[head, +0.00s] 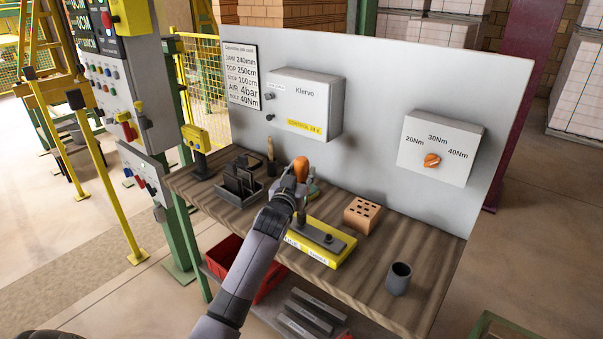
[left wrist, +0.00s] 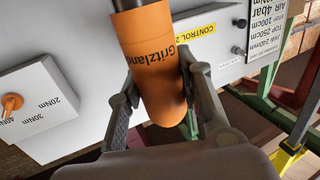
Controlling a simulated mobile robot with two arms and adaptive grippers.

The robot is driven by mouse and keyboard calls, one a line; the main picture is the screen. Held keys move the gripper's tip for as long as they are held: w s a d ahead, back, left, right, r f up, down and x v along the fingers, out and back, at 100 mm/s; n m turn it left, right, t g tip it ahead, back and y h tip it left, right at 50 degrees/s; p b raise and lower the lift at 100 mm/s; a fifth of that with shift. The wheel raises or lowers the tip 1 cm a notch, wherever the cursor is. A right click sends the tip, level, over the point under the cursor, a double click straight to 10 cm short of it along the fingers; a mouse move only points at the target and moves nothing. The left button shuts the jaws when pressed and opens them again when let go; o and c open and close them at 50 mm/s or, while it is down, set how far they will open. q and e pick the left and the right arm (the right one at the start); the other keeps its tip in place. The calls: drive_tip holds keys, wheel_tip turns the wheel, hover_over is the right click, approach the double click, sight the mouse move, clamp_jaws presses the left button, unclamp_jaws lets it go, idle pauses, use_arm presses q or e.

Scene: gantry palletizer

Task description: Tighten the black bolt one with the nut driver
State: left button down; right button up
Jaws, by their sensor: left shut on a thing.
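My left gripper (head: 300,184) is shut on the orange handle of a tool (head: 301,167), likely the nut driver. In the left wrist view the handle (left wrist: 160,75) lies between both fingers and reads "Gritzland"; its dark shaft end runs out of the top of the picture. The gripper is above the workbench, behind a yellow fixture (head: 342,256) in the head view. The fixture carries a grey plate with a small dark bolt-like piece (head: 328,238). I cannot tell which bolt is bolt one; my arm hides the fixture's left part. My right gripper is not in view.
On the wooden bench (head: 375,285) stand a perforated brick (head: 362,214), a grey cup (head: 399,279) and a dark tray (head: 226,194). The back panel holds a control box (head: 306,103) and a torque box (head: 440,146) with an orange knob. The bench's front right is mostly clear.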

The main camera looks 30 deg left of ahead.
use_arm(q)
drive_tip(key=shift+f+b, duration=0.45)
drive_tip(key=shift+f, duration=0.3)
idle(0.7)
drive_tip(key=shift+s+d+f, duration=0.1)
drive_tip(key=shift+f, duration=0.6)
idle(0.9)
drive_tip(key=shift+r, duration=0.1)
